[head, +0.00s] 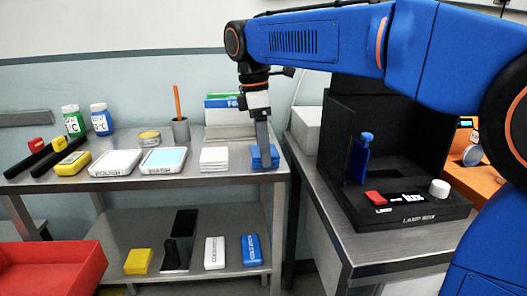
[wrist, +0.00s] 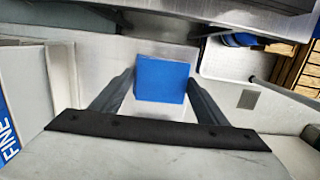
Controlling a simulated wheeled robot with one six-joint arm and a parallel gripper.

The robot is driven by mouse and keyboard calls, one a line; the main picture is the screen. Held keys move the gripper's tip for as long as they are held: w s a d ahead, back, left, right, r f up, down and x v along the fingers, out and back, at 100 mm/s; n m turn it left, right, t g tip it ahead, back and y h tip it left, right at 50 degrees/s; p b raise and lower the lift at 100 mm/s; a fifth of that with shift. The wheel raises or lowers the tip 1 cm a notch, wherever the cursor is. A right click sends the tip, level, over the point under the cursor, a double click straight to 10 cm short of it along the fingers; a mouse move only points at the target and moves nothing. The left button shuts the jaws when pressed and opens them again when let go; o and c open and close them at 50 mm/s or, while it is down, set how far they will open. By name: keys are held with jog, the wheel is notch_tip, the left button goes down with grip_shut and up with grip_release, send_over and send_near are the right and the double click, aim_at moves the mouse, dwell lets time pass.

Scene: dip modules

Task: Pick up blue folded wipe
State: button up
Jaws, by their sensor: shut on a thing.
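The blue folded wipe (head: 275,158) lies at the right end of the upper metal shelf in the head view, next to a stack of white wipes. In the wrist view the blue wipe (wrist: 162,81) is a flat blue block between the fingertips. My gripper (wrist: 158,90) is shut on it, with one dark finger at each side. In the head view my gripper (head: 264,158) points straight down at the wipe and covers part of it. I cannot tell whether the wipe is clear of the shelf.
White folded wipes (head: 214,159) sit just left. Polish trays (head: 163,161), a pencil cup (head: 181,130) and bottles (head: 101,119) stand farther left. Boxes (head: 226,112) stand behind my gripper. A red bin (head: 50,270) is lower left.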

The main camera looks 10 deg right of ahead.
notch_tip(320, 180, up, 10)
dwell(0.5)
jog(key=shift+o, duration=0.4)
jog(key=shift+f, duration=0.1)
